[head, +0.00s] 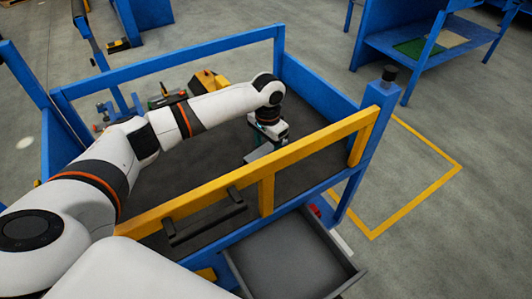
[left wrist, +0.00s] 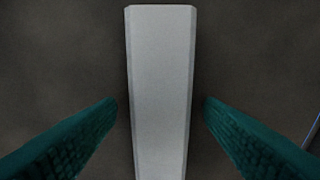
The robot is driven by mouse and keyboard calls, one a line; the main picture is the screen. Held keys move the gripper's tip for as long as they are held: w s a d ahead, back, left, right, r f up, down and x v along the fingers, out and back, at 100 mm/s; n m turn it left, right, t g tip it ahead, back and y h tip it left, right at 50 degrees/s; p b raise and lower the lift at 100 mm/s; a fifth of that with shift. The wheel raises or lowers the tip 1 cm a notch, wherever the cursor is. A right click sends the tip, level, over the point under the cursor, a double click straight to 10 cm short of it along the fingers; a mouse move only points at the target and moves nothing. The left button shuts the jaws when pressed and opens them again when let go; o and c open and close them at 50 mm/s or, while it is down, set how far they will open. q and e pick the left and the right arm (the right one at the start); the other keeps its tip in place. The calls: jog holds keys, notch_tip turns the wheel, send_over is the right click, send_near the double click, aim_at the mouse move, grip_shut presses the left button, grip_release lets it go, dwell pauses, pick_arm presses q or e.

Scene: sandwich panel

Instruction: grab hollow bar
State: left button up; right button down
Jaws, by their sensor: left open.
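The hollow bar is a long light-grey bar (left wrist: 160,85), seen from above in the left wrist view. It lies on a dark surface and runs from near the top edge to the bottom edge. In the head view its pale end (head: 258,152) shows beside my left gripper (head: 270,143). My left gripper is open, with its teal fingers (left wrist: 160,108) on either side of the bar and a visible gap on each side. I cannot tell how far above the bar the fingertips are. My right gripper is not in view.
The dark worktop (head: 185,190) is bounded by a blue frame (head: 180,60) and a yellow rail (head: 300,150) close to the gripper. Yellow and black tools (head: 205,80) lie at the back. An open grey drawer (head: 290,255) juts out in front.

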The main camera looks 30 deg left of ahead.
pick_arm(q)
jog(key=c, duration=1.2)
